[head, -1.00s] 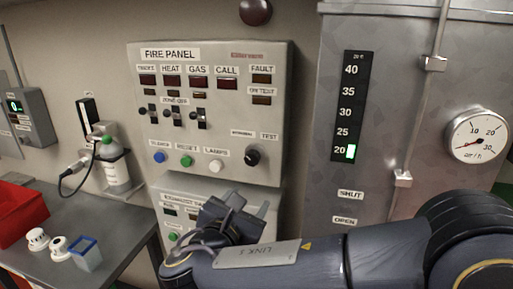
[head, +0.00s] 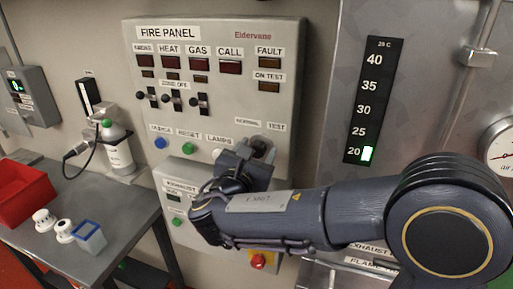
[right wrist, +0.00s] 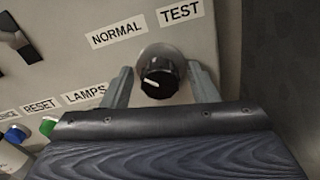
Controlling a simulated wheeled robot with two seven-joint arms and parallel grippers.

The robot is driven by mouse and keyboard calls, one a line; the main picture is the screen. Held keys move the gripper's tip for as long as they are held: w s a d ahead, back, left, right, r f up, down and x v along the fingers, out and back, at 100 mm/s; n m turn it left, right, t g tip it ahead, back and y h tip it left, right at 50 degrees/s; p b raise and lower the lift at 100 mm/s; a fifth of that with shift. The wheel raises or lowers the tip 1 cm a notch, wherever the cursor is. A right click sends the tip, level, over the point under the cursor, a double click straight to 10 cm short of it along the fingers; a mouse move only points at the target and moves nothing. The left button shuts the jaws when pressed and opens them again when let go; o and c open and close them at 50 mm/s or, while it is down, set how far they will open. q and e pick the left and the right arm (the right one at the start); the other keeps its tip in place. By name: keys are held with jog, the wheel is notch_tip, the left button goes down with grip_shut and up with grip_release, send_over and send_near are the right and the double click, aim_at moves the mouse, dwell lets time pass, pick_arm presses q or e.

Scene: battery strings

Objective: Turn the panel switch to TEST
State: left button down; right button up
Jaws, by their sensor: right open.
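The panel switch is a round black knob (head: 260,147) on a silver base, at the lower right of the grey fire panel (head: 215,120). NORMAL is printed at its upper left and TEST at its upper right. In the right wrist view, the knob (right wrist: 159,77) has a short white mark on its left part, on the NORMAL side. My right gripper (head: 250,160) is open in front of the panel. In the right wrist view its fingers (right wrist: 162,84) stand on either side of the knob, with gaps showing. My left gripper is not in view.
Zone toggles (head: 174,101) and a row of coloured buttons (head: 187,148) sit left of the knob. A lower exhaust panel (head: 176,200) is partly behind my arm. A metal cabinet with a lit gauge (head: 373,100) stands right. A bench (head: 115,235) with small parts is left.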

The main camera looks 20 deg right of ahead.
jog(key=shift+w, duration=0.1)
jog(key=c, duration=1)
jog(key=shift+o, duration=0.2)
jog(key=shift+f+m+b, duration=0.15)
jog(key=shift+m+b, duration=0.15)
jog(key=shift+b, duration=0.2)
jog(key=m+b, duration=1.3)
jog(key=b, duration=0.4)
jog(key=shift+f+b, duration=0.2)
jog(key=shift+b, duration=0.1)
jog(key=shift+r+m+b, duration=0.15)
jog(key=shift+m+b, duration=0.75)
jog(key=shift+m, duration=0.2)
jog(key=shift+r+m+b, duration=0.1)
jog(key=shift+m+b, duration=0.8)
jog(key=shift+m, duration=0.2)
jog(key=o, duration=1)
jog(key=shift+c, duration=0.2)
jog(key=shift+r, duration=0.1)
